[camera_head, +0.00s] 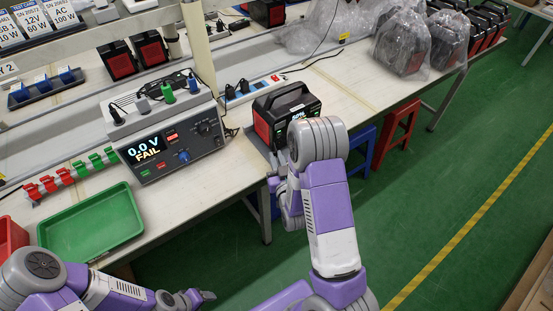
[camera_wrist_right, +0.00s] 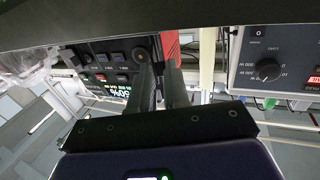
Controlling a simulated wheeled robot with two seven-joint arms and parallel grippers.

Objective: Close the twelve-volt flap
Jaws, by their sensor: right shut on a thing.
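The power station (camera_head: 287,115), black with red sides and a top handle, stands at the bench's front edge in the head view. Its front panel (camera_wrist_right: 105,62), with round knobs or sockets and a lit percentage display, fills the upper left of the wrist view. My right gripper (camera_wrist_right: 161,72) reaches the panel's edge, its two dark fingers close together on a small dark part. That part seems to be the twelve-volt flap, but the fingers hide most of it. In the head view my right arm hides the gripper's tips. My left gripper (camera_head: 203,296) is low, away from the station; its opening is unclear.
A grey tester (camera_head: 165,145) reading 0.0 V FAIL stands left of the station. A green tray (camera_head: 92,222) lies nearer on the bench. A power strip (camera_head: 250,90) is behind. Bagged units (camera_head: 402,42) stand farther right. A red stool (camera_head: 400,125) stands beside the bench.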

